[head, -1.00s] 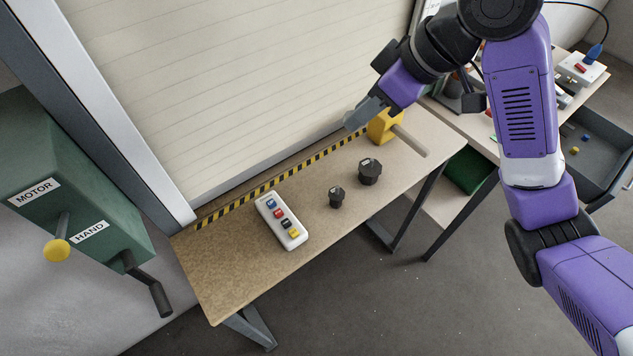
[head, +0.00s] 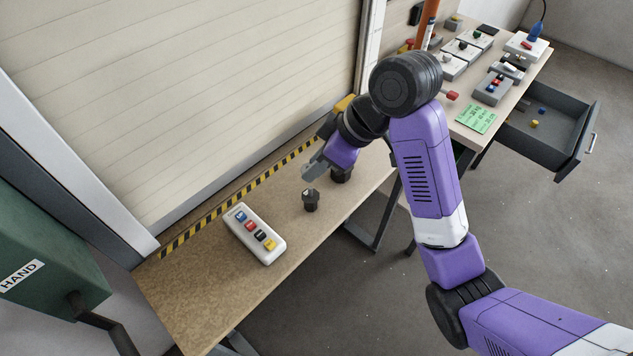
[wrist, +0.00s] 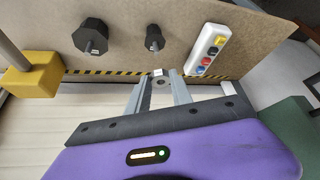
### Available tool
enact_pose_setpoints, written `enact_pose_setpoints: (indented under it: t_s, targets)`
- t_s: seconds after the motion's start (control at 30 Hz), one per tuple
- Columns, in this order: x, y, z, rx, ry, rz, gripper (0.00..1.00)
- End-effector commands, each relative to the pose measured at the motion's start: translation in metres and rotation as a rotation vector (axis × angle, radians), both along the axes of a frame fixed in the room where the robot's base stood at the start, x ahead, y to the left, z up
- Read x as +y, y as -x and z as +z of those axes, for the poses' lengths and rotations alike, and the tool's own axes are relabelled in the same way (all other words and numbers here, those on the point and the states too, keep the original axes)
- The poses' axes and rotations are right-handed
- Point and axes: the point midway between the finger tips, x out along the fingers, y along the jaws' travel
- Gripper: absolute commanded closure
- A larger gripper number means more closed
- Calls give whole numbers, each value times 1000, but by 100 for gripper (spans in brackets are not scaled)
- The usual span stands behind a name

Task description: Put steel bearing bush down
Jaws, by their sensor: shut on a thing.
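The steel bearing bush (wrist: 160,82) is a small grey ring-like piece between my fingertips in the wrist view. My gripper (wrist: 160,90) is shut on it. In the head view my gripper (head: 314,170) is over the bench (head: 203,285), just behind the smaller black knobbed piece (head: 311,201). I cannot make out the bush in the head view. The wrist view shows bench surface beyond the fingertips. The bush appears held above the bench; the exact gap is unclear.
A white button box (head: 257,236) lies left of the smaller black piece. A larger black piece (wrist: 90,37) and a yellow block with a rod (wrist: 35,75) also stand on the bench. The shutter and striped strip run behind. The bench's left end is clear.

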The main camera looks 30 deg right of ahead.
Motion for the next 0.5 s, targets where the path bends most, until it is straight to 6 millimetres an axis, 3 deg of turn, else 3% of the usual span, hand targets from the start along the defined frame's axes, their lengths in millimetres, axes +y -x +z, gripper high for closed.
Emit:
enact_pose_setpoints:
  t_s: [0.3,0.5]
  targets:
    - [1,0,-37,0,-2,1,100]
    - [0,0,-38,0,0,0,100]
